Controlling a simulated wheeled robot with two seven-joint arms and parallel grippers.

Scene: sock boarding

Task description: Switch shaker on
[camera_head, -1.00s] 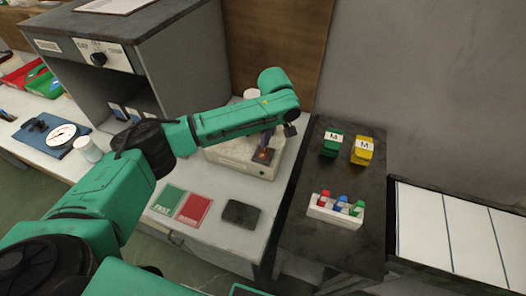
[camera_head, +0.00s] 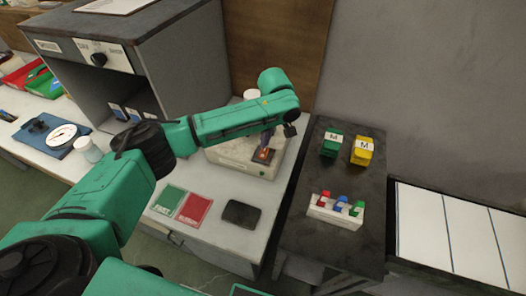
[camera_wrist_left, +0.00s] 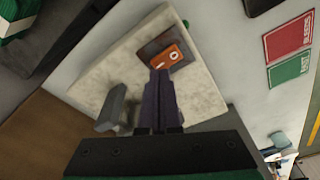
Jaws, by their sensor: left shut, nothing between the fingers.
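The shaker (camera_head: 225,153) is a cream box on the white bench, under my left forearm in the head view. Its switch (camera_head: 264,154) glows orange on a dark plate on the top. In the left wrist view the shaker body (camera_wrist_left: 203,96) fills the middle, with the orange rocker switch (camera_wrist_left: 167,57) near its edge. My left gripper (camera_wrist_left: 158,78) is shut and empty, its dark fingertips right at the switch; I cannot tell whether they touch it. In the head view the fingers are partly hidden by the wrist. My right gripper is in neither view.
Green and red cards (camera_head: 194,209) and a black pad (camera_head: 241,214) lie in front of the shaker. A dark side table (camera_head: 300,235) to the right holds green and yellow M blocks and a white rack (camera_head: 335,211) of coloured clips. A grey cabinet (camera_head: 185,70) stands behind left.

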